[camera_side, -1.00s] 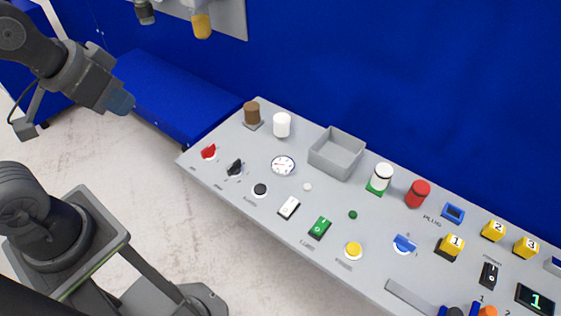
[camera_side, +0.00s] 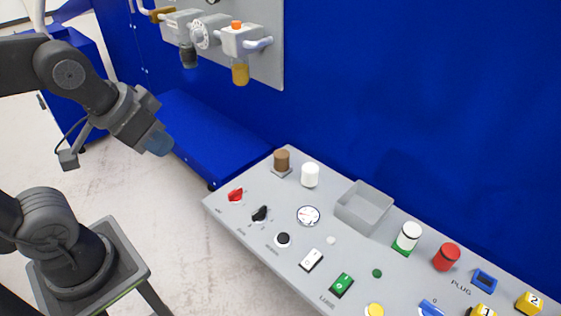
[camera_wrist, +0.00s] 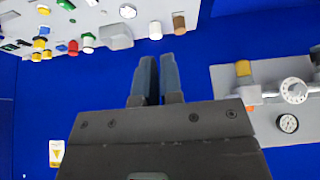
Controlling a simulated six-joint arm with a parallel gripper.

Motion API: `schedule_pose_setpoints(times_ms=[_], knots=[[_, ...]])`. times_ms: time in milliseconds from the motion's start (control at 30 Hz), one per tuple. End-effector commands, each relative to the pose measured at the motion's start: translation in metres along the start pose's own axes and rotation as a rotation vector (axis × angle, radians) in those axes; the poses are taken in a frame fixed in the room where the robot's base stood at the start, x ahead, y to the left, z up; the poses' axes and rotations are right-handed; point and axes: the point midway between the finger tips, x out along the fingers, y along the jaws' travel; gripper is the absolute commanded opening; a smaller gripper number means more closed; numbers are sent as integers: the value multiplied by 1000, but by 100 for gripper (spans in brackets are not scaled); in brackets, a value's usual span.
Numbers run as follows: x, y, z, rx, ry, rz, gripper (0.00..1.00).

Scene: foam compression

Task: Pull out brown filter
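The brown filter (camera_side: 281,160) is a short brown cylinder standing upright on a small grey base at the far left corner of the grey panel in the side view. It also shows at the top of the wrist view (camera_wrist: 179,23). My gripper (camera_side: 158,143) is in the air to the left of the panel, well apart from the filter, with its blue fingertips angled down to the right. In the wrist view the two fingers (camera_wrist: 158,60) are close together with nothing visible between them. The brown filter shows beyond them, slightly right of the tips.
A white cylinder (camera_side: 310,175) stands right beside the filter. A red knob (camera_side: 235,195), a black knob (camera_side: 260,214) and an open grey box (camera_side: 364,206) are nearby. A wall board (camera_side: 266,70) carries hanging amber (camera_side: 240,74) and dark jars. A blue ledge (camera_side: 215,135) lies behind the gripper.

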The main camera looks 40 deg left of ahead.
Motion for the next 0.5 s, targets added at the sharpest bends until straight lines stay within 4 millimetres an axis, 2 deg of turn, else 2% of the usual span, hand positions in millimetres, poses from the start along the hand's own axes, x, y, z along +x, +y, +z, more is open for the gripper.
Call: schedule_pose_setpoints(times_ms=[33, 167, 367, 500], knots=[[0, 0, -2, 0, -2, 0, 12], [2, -1, -15, 0, -22, -2, 24], [14, -4, -59, 0, -88, -6, 43], [33, -7, -94, 1, -138, -8, 56]])
